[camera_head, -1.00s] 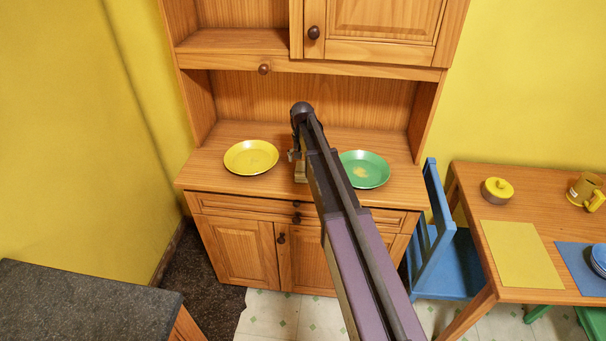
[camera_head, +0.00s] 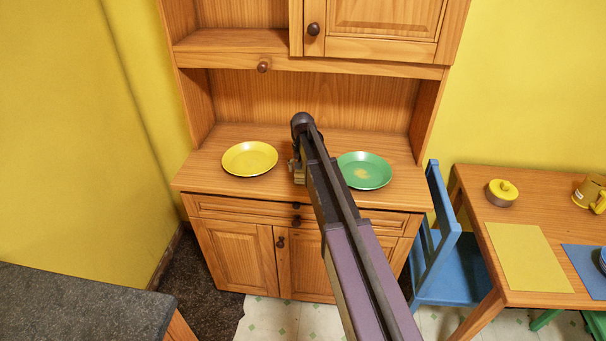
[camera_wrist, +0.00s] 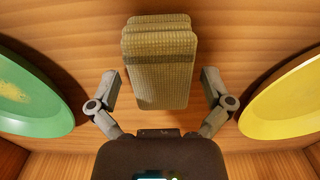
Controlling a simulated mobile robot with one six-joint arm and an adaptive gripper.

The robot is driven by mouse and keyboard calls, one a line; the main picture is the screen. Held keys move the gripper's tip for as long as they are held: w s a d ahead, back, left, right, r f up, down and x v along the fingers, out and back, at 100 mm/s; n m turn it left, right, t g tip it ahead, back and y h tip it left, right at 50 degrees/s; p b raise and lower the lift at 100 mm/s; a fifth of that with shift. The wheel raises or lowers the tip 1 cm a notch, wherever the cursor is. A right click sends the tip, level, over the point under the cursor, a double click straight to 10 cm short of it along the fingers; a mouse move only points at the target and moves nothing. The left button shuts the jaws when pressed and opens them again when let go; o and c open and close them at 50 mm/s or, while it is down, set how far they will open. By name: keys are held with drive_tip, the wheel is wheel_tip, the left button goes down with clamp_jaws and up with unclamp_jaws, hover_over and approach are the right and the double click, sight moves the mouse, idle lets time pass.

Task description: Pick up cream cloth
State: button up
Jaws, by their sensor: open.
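The cream cloth (camera_wrist: 160,75) is a folded, waffle-textured stack on the wooden counter. It shows in the middle of the wrist view, between the green plate and the yellow plate. In the head view my arm hides most of it. My gripper (camera_wrist: 162,98) is open, with one finger on each side of the cloth's near part. A gap shows between each finger and the cloth, so nothing is held. In the head view the gripper is mostly hidden behind my arm, over the counter.
The yellow plate (camera_head: 250,158) and green plate (camera_head: 364,170) flank the gripper closely on the hutch counter (camera_head: 218,182). The hutch's upper cabinet (camera_head: 385,25) overhangs behind. A blue chair (camera_head: 446,262) and a table (camera_head: 510,213) stand at right. A dark countertop (camera_head: 75,305) is at lower left.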

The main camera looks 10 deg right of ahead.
drive_tip(key=c, duration=0.9)
drive_tip(key=shift+r, duration=0.2)
drive_tip(key=shift+c, duration=0.2)
wheel_tip(320, 180, up, 3)
drive_tip(key=p, duration=0.3)
drive_tip(key=shift+f, duration=0.15)
drive_tip(key=s+r+p, duration=0.2)
drive_tip(key=s, duration=1.4)
drive_tip(key=shift+a, duration=0.4)
drive_tip(key=o, duration=0.5)
drive_tip(key=c, duration=0.5)
drive_tip(key=shift+s, duration=0.1)
